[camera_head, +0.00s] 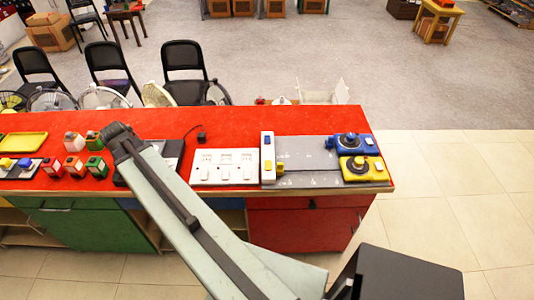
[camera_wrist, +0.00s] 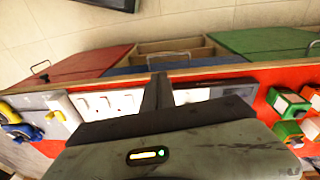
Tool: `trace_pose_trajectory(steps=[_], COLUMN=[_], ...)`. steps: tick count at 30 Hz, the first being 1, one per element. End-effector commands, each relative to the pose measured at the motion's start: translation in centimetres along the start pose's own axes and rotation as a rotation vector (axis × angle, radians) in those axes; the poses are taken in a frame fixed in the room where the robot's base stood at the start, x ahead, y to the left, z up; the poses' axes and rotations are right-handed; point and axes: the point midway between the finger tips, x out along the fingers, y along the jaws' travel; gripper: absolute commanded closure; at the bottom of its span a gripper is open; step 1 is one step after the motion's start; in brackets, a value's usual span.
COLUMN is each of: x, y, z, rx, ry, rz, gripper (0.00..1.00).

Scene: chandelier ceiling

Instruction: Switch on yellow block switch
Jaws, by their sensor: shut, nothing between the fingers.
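The yellow block switch (camera_head: 362,170) sits at the right end of the red counter, on a grey panel, with a dark round part and a small button on top. A blue block switch (camera_head: 350,143) stands directly behind it. In the head view my arm crosses the counter left of the white panels, and I cannot make out the fingertips.
White socket panels (camera_head: 225,167) and a white strip with a blue button (camera_head: 267,157) lie left of the grey panel (camera_head: 305,152). Red and green button blocks (camera_head: 85,155) and a yellow tray (camera_head: 24,142) stand further left. Black chairs (camera_head: 185,62) stand behind the counter.

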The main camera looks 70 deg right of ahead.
Motion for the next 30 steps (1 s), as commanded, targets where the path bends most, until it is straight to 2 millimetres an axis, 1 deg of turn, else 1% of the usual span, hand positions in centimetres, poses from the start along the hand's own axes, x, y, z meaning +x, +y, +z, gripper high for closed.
trace_pose_trajectory(steps=[1, 2, 3, 5, 6, 8, 9, 12, 15, 17, 23, 26, 30], x=[-0.5, -0.5, -0.5, -0.5, -0.5, -0.5, -0.5, -0.5, -0.5, -0.4, 0.0, 0.9, 3.2], y=[4.5, 7.3, 11.2, 16.9, 20.7, 25.8, 28.9, 34.6, 37.7, 38.5, 38.6, 38.8, 39.1], z=[-3.7, -5.5, -7.6, -10.2, -11.5, -12.8, -13.3, -13.8, -13.9, -13.8, -13.8, -13.7, -13.6], rx=[0.208, 0.341, 0.514, 0.764, 0.919, 1.129, 1.250, 1.477, 1.600, 1.631, 1.641, 1.640, 1.639], ry=[0.007, 0.013, 0.022, 0.038, 0.049, 0.068, 0.080, 0.105, 0.122, 0.126, 0.127, 0.127, 0.127], rz=[0.024, 0.039, 0.059, 0.090, 0.108, 0.135, 0.151, 0.181, 0.198, 0.202, 0.203, 0.203, 0.202], gripper=[1.00, 1.00, 1.00, 1.00, 1.00, 1.00, 1.00, 1.00, 1.00, 1.00, 1.00, 1.00, 1.00])
